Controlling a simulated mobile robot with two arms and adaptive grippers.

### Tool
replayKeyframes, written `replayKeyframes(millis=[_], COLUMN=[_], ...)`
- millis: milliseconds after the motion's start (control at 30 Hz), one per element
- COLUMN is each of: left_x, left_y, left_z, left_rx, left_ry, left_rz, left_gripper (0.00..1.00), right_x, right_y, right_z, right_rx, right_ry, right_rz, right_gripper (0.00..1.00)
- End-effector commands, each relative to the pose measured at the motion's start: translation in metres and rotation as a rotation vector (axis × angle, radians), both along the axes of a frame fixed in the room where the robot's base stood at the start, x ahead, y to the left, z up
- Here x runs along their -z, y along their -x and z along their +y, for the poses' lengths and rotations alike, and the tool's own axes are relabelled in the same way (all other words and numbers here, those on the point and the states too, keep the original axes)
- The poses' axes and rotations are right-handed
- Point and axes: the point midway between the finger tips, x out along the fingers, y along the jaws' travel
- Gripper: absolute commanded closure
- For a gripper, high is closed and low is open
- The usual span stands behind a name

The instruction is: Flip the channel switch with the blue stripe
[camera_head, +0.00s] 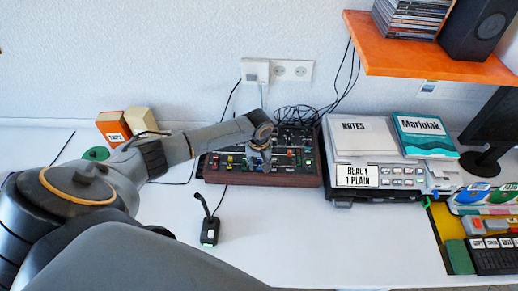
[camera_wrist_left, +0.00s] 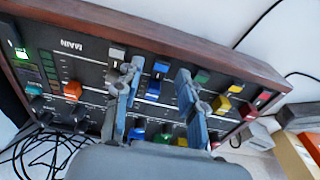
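The mixer (camera_head: 288,181) is a dark panel in a wooden frame on the table, with rows of coloured knobs and switches. It also fills the left wrist view (camera_wrist_left: 95,75). My left gripper (camera_head: 259,160) is over the mixer's panel. In the left wrist view my left gripper (camera_wrist_left: 160,78) has its two fingers apart, one on each side of a column with blue caps. A blue cap (camera_wrist_left: 153,87) shows between the fingers; I cannot tell whether they touch it. Other blue caps are partly hidden by the fingers. My right gripper is not in view.
A small microphone (camera_head: 209,229) stands in front of the mixer. A grey device (camera_head: 376,187) with a notes folder and a book on top is to the right. Black cables (camera_head: 300,112) lie behind. Orange and cream boxes (camera_head: 113,126) stand at left.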

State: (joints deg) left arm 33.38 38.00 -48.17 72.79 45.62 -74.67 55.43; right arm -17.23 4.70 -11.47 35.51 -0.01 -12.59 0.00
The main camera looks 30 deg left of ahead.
Motion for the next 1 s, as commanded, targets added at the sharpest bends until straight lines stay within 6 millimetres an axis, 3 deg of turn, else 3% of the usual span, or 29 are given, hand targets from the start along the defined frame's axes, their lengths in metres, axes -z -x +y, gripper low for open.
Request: replayKeyframes(millis=[267, 700, 1000], left_x=[-0.017, -0.103, -0.12], left_y=[0.0, 0.007, 0.01], left_z=[-0.001, -0.005, -0.006], left_rx=[0.0, 0.0, 0.0], left_ry=[0.001, 0.0, 0.001], left_rz=[-0.003, -0.004, 0.001], left_gripper=[0.6, 0.6, 0.6], right_x=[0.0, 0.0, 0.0], right_y=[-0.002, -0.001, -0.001], right_z=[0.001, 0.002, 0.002], right_rx=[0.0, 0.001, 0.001], right_ry=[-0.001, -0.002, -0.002], right_rz=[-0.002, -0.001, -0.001], right_gripper=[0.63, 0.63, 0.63])
